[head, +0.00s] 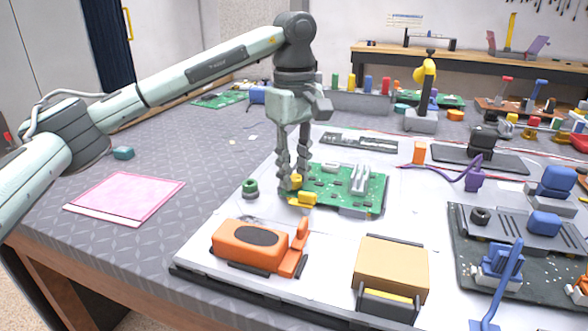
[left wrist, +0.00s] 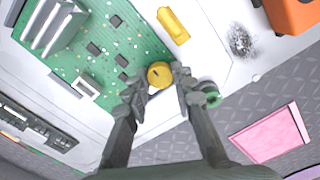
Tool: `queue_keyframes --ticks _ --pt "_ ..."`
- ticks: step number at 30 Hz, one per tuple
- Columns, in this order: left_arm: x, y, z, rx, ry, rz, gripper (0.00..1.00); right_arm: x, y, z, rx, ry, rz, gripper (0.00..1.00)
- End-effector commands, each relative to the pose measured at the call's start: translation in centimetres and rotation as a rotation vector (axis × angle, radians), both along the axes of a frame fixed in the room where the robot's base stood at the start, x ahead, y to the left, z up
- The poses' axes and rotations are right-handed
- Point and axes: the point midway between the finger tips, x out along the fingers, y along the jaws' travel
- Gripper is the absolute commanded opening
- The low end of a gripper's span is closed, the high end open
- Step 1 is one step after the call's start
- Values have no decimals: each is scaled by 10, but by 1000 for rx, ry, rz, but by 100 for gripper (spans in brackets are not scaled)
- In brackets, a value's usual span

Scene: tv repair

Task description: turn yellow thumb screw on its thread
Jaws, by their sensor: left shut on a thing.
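The yellow thumb screw (left wrist: 159,75) is a small round knob at the corner of the green circuit board (left wrist: 95,50), in the left wrist view. It also shows in the head view (head: 296,181), partly covered by the fingers. My left gripper (left wrist: 157,82) reaches down from above and is shut on the thumb screw, one finger on each side. In the head view my left gripper (head: 292,182) stands at the left corner of the board (head: 350,190). The screw's thread is hidden. My right gripper is not in view.
A yellow block (head: 307,198) lies at the board's near edge, close to the fingers. A green ring-shaped part (head: 250,187) stands just left. An orange tool (head: 255,245) and a tan box (head: 391,268) stand in front on the white panel. A pink pad (head: 130,196) lies left.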

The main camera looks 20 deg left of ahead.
Motion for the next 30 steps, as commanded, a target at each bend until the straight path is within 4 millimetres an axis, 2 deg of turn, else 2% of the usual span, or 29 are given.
queue_keyframes --ticks 12,30 --pt "-1 0 -2 3 4 394 0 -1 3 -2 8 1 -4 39" --pt "-1 0 -4 5 6 963 0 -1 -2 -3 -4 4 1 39"
